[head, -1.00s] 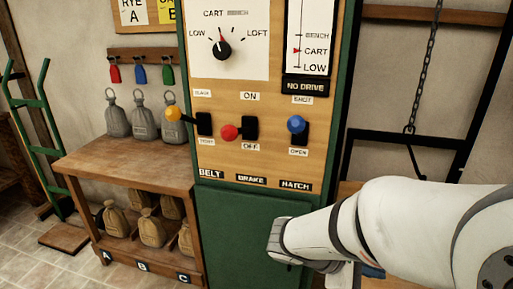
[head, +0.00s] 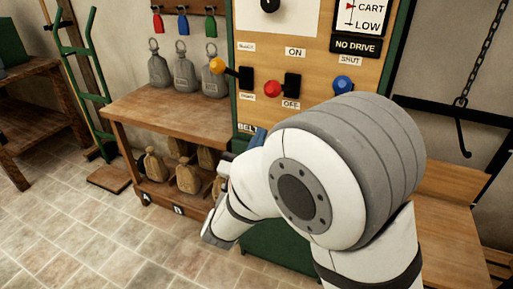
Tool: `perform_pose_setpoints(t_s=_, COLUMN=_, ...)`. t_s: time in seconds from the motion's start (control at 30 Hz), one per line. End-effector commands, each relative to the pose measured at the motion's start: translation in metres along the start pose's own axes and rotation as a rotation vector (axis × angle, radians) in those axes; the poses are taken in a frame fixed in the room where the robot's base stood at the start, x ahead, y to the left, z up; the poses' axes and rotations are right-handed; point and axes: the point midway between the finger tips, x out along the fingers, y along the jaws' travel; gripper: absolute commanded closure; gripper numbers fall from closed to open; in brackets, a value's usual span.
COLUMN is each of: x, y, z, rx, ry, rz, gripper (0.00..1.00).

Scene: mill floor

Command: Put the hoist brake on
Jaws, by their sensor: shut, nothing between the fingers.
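The brake lever has a red knob (head: 272,89) on a black block (head: 292,85), between an ON label above and an OFF label below. The knob sits low against its block, toward OFF. My bulky white and grey wrist hides much of the lower panel, including the BRAKE and HATCH name plates.
A yellow belt knob (head: 217,66) is left of the brake lever, and a blue hatch knob (head: 343,84) is right. A wooden bench (head: 165,105) with grey weights stands left. A chain with hook (head: 463,140) hangs right. Tiled floor is open at lower left.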

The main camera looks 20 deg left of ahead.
Motion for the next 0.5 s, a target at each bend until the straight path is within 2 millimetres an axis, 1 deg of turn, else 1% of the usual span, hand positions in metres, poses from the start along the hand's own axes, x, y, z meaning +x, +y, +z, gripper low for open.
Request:
perform_pose_setpoints(t_s=0.03, x=0.013, y=-0.002, z=0.0, rx=0.0, ry=-0.002, rz=-0.007, gripper=1.0)
perform_pose_setpoints(t_s=0.1, x=0.029, y=-0.002, z=0.001, rx=0.001, ry=-0.003, rz=-0.008, gripper=1.0)
perform_pose_setpoints(t_s=0.23, x=0.055, y=-0.002, z=0.0, rx=0.0, ry=-0.002, rz=-0.006, gripper=1.0)
perform_pose_setpoints(t_s=0.3, x=0.055, y=-0.001, z=0.015, rx=0.004, ry=-0.002, rz=-0.002, gripper=1.0)
perform_pose_setpoints(t_s=0.4, x=0.057, y=-0.001, z=0.027, rx=0.003, ry=-0.002, rz=-0.003, gripper=1.0)
perform_pose_setpoints(t_s=0.5, x=0.059, y=-0.001, z=0.034, rx=0.001, ry=0.0, rz=-0.003, gripper=1.0)
